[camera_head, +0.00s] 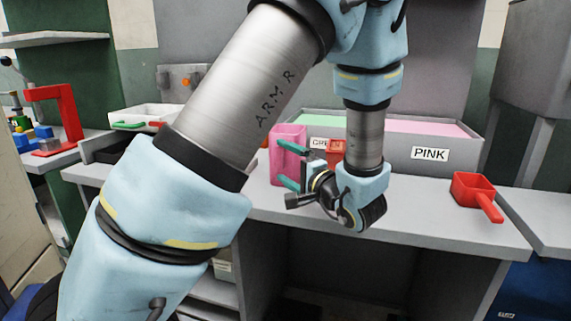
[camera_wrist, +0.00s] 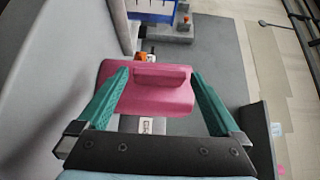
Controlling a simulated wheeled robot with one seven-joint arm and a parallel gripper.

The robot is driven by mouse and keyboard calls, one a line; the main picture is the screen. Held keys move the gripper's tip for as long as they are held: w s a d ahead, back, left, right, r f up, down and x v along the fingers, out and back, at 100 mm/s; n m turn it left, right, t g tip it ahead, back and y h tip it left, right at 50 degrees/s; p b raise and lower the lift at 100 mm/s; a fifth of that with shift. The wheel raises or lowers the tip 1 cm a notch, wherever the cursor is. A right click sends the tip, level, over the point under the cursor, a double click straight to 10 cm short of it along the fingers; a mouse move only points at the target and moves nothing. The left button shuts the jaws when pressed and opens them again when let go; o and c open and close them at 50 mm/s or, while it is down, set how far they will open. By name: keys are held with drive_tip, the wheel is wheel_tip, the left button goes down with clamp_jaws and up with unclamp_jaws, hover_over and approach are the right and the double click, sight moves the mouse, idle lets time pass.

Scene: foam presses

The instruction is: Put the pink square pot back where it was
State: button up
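In the wrist view, the pot (camera_wrist: 150,97) lies ahead between the fingers of my gripper (camera_wrist: 160,73), and a raised pink part sits between the tips. I see no clear squeeze on it. Whether the pot rests on the bench or touches the fingers is hard to tell.
The grey bin (camera_head: 400,155) with green and pink sections and a PINK label stands behind. A red pot with a handle (camera_head: 472,187) is at right. A smaller red container (camera_head: 336,149) is beside my wrist. A white tray (camera_head: 150,113) and red press (camera_head: 68,115) are at left.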

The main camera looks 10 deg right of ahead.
drive_tip(key=shift+r, duration=0.15)
drive_tip(key=b+v, duration=0.3)
drive_tip(key=v, duration=0.9)
drive_tip(key=w+a+f+n+g+y, duration=0.1)
drive_tip(key=a+f+n+g+y, duration=0.1)
drive_tip(key=a+g, duration=0.35)
drive_tip(key=w+a+f+n+g+y, duration=0.1)
drive_tip(key=a+f+g+y, duration=0.15)
drive_tip(key=a, duration=0.55)
drive_tip(key=s+a+f+n+g+h, duration=0.5)
drive_tip(key=a+f+n+g+h, duration=0.1)
drive_tip(key=a+f+g+h, duration=0.25)
drive_tip(key=w+a+n+h, duration=0.1)
drive_tip(key=w+a+r+n+t+h, duration=0.1)
drive_tip(key=w+a+r+n+h, duration=0.1)
drive_tip(key=w, duration=0.1)
drive_tip(key=shift+a+t+p, duration=0.1)
drive_tip(key=shift+t+p, duration=0.15)
drive_tip(key=shift+p, duration=0.05)
drive_tip(key=shift+r, duration=0.1)
